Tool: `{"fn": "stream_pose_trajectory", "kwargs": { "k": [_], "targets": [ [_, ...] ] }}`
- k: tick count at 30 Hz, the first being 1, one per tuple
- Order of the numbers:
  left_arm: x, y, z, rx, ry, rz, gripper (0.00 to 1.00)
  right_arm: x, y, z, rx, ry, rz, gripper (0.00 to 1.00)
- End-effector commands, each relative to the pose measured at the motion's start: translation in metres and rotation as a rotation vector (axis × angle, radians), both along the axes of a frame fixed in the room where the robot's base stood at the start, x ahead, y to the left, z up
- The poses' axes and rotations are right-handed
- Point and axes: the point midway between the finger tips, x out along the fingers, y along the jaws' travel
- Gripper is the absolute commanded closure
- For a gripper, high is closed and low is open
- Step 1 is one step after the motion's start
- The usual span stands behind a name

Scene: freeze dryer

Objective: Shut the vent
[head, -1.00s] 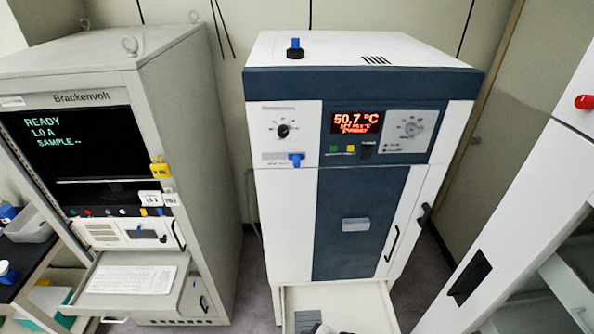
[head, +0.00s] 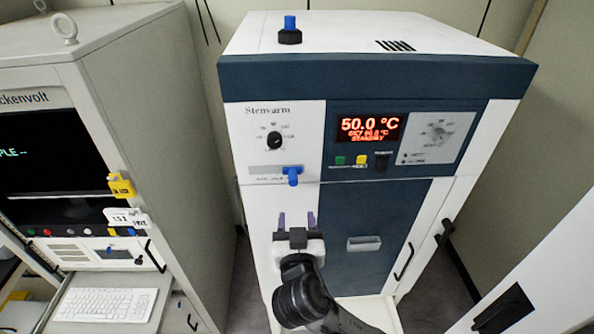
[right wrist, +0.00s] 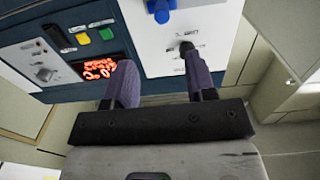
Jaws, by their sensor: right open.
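The white and dark blue freeze dryer (head: 400,75) stands in the middle of the head view. A blue lever (head: 293,175) points downward on its front strip below the dial (head: 274,140); the strip's label is too small to read. A blue lever on a black base (head: 290,32) stands upright on the cabinet top. I cannot tell which one is the vent. My right gripper (head: 297,221) is open and empty, below the front lever and apart from it. In the right wrist view, the front lever (right wrist: 160,10) is beyond the open fingers (right wrist: 162,80).
The red display (head: 370,128) reads 50.0 °C and STANDBY. Green and yellow buttons (head: 361,160) sit below it. A grey Brackenvolt cabinet (head: 150,100) stands at left, and a white unit (head: 540,290) at lower right. The space before the dryer's upper panel is free.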

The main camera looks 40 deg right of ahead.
Motion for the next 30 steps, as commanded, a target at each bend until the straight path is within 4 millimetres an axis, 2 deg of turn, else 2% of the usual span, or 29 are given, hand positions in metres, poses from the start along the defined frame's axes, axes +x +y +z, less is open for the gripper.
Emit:
{"fn": "stream_pose_trajectory", "kwargs": {
  "k": [7, 11, 24, 30],
  "targets": [
    [-0.005, 0.004, -0.001, 0.013, 0.012, -0.007, 0.57, 0.003, -0.001, 0.002, 0.113, -0.099, 0.008, 0.49],
    [-0.004, 0.004, 0.005, 0.012, 0.009, -0.006, 0.57, 0.014, -0.009, 0.003, 0.118, -0.104, 0.008, 0.49],
    [-0.003, 0.0, 0.032, -0.001, 0.006, 0.003, 0.57, 0.076, -0.058, 0.004, 0.116, -0.101, 0.006, 0.49],
    [-0.002, -0.001, 0.04, -0.003, 0.006, 0.003, 0.57, 0.096, -0.074, 0.003, 0.119, -0.102, 0.007, 0.49]
  ]
}}
